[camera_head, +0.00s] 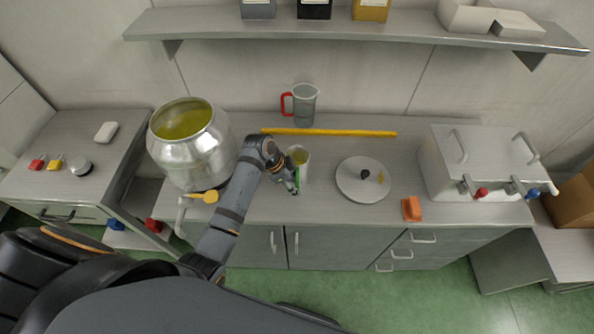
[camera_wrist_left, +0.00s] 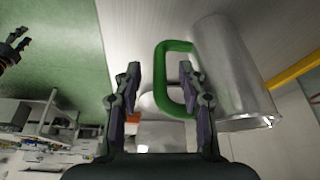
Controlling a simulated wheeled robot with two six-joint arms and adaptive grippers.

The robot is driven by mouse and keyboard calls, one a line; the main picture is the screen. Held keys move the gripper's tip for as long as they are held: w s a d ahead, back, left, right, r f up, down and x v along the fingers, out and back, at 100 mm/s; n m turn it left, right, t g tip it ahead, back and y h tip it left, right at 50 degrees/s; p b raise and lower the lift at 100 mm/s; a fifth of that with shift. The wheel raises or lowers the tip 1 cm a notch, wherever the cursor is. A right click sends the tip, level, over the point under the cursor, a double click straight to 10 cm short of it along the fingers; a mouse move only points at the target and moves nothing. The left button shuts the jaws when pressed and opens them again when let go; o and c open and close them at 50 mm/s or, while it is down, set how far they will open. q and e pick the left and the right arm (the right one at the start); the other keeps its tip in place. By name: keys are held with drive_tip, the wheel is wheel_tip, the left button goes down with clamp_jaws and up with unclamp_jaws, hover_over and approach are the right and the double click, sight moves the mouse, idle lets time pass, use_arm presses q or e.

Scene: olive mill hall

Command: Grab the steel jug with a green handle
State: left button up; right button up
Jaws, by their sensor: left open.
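The steel jug (camera_head: 304,158) stands on the grey counter, with yellow-green showing in its mouth. Its green handle (camera_head: 297,178) faces the front, beside my left gripper (camera_head: 294,186). In the left wrist view the jug (camera_wrist_left: 228,70) is at the upper right, and its green handle (camera_wrist_left: 160,62) reaches across between the fingers of my left gripper (camera_wrist_left: 160,76). That gripper is open, and the right-hand finger overlaps part of the handle. A dark gripper, apparently my right one (camera_wrist_left: 14,46), is cut off at the wrist view's left edge; its jaws are too small to judge.
A large steel vessel (camera_head: 190,152) with a yellow tap stands left of my arm. A yellow bar (camera_head: 340,132) and a red-handled clear pitcher (camera_head: 305,106) are behind the jug.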

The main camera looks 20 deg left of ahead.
use_arm(q)
drive_tip(key=shift+x, duration=0.85)
clamp_jaws()
drive_tip(key=shift+r, duration=0.1)
